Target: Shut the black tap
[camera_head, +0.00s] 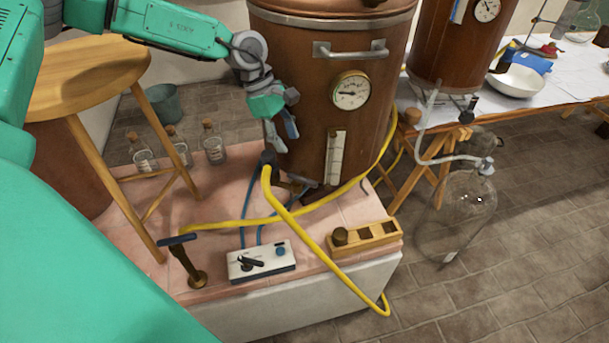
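A dark tap fitting (301,181) sits low on the front of the large copper vessel (295,70), near the yellow hose. It is small, and I cannot tell whether it is open or shut. A second tap (187,262), a brass standpipe with a dark bar handle, stands at the front left of the pink tiled platform. My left gripper (281,136) points down beside the vessel's left side, just above the dark upper end of the yellow hose. Its two fingers are apart with nothing visible between them. My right gripper is out of view.
A white control box (261,262) with a black lever and a wooden block (364,240) stand on the platform (215,209). The yellow hose (310,236) loops across the front. Corked bottles (214,144) and a wooden stool (85,74) are left. A glass flask (458,215) stands right.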

